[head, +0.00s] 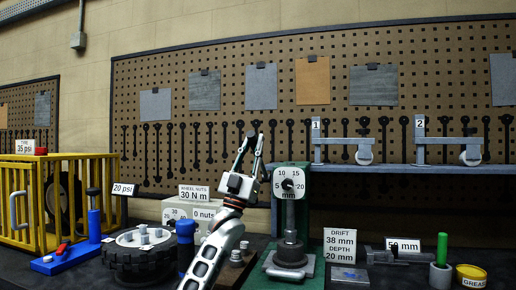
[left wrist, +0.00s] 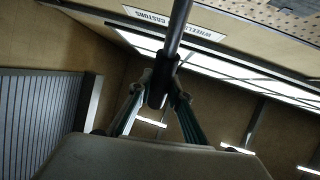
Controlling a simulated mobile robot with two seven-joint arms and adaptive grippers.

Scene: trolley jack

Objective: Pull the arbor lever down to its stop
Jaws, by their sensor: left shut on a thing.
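In the left wrist view, my left gripper (left wrist: 160,92) is shut on the dark end of the arbor lever (left wrist: 178,32), a grey rod running up out of the picture. In the head view the lever is hard to make out behind the fingers. My right gripper is not in view.
A wheel (head: 140,250) and a blue cylinder (head: 186,246) stand left of my arm. A yellow cage (head: 40,200) is at far left. Right of the press are a green post (head: 441,262) and a grease tin (head: 471,275). A shelf (head: 410,169) runs behind.

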